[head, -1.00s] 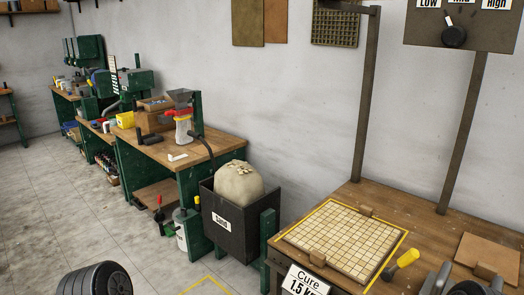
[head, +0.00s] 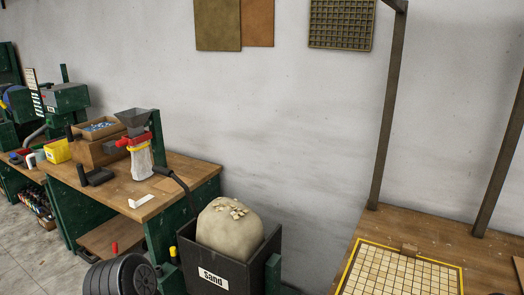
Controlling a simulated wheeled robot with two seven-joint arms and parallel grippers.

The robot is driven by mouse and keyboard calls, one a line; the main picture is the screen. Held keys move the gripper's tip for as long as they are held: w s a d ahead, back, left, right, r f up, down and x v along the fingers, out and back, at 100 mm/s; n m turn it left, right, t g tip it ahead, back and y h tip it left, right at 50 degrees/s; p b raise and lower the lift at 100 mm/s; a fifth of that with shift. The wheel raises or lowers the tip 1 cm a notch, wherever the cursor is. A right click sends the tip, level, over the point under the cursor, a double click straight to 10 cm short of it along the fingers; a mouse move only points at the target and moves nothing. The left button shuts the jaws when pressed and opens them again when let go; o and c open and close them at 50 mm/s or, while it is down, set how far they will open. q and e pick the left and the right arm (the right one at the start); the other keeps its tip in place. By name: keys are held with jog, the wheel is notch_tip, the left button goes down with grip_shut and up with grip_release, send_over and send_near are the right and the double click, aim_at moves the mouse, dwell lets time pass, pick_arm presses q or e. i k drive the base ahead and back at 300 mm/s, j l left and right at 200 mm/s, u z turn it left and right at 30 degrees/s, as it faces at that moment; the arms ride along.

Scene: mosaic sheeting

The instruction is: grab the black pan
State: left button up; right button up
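A small black object with a low flat body and an upright part (head: 95,176) lies on the wooden top of the green workbench (head: 190,180); it is the likeliest black pan, but its shape is too small to be sure. It sits left of the hopper stand and apart from the white L-shaped piece. Neither of my grippers shows.
A hopper (head: 134,120) with a white bag stands behind the black object. A yellow bin (head: 57,151) and a brown box (head: 95,150) are near it. A black sand bin (head: 205,262) stands right of the bench. A mosaic sheet (head: 400,275) lies on the right table.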

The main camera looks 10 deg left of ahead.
aim_at(97, 176)
jog(key=i+j, duration=0.15)
jog(key=j, duration=0.25)
jog(key=i+j, duration=0.2)
jog(key=j, duration=0.2)
jog(key=i+j, duration=0.15)
jog(key=j, duration=0.2)
jog(key=i+j, duration=0.15)
jog(key=j, duration=0.25)
jog(key=i+j, duration=0.2)
jog(key=j, duration=0.2)
jog(key=i+j+z, duration=0.1)
jog(key=j, duration=0.3)
jog(key=i+j, duration=0.2)
jog(key=j, duration=0.15)
